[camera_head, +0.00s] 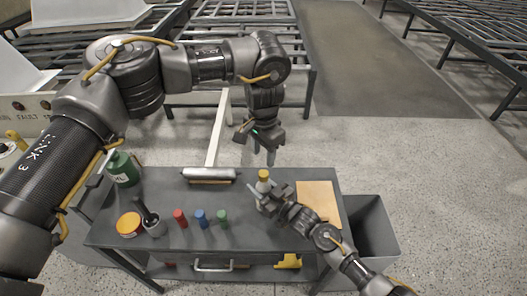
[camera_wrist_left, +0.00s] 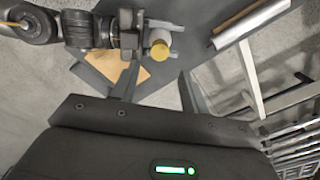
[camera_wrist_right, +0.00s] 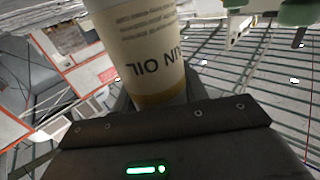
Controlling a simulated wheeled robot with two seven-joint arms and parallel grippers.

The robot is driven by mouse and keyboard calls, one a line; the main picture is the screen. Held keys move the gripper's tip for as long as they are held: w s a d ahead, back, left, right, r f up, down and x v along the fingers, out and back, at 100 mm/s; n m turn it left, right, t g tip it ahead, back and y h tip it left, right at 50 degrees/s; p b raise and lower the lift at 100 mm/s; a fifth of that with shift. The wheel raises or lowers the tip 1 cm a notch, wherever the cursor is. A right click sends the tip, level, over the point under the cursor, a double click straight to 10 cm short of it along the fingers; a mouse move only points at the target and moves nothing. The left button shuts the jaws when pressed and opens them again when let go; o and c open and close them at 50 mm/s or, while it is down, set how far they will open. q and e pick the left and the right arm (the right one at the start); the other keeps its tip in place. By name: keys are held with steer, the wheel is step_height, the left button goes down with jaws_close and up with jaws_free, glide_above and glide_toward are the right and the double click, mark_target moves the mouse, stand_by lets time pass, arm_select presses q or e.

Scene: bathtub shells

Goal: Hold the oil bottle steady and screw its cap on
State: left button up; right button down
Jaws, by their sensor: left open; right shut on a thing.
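How far the cap is threaded cannot be told. My right gripper (camera_head: 266,197) is shut on the bottle's body; in the right wrist view the cream bottle (camera_wrist_right: 145,50) with its oil label fills the space between the fingers. My left gripper (camera_head: 258,156) is open and empty, pointing down above and behind the bottle. In the left wrist view its fingers (camera_wrist_left: 157,88) are apart and the yellow cap (camera_wrist_left: 160,50) shows beyond their tips, not between them.
The worktable (camera_head: 190,235) also bears a green bottle (camera_head: 123,168), an orange-topped jar (camera_head: 129,224), a mortar with pestle (camera_head: 152,222), red, blue and green small cylinders (camera_head: 200,217), a silver roll (camera_head: 209,174) and a tan board (camera_head: 318,200). A grey bin (camera_head: 372,230) stands right.

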mark_target(263, 173)
arm_select(q)
steer(key=shift+n, duration=0.5)
steer(key=shift+f, duration=4.05)
steer(key=shift+c, duration=0.4)
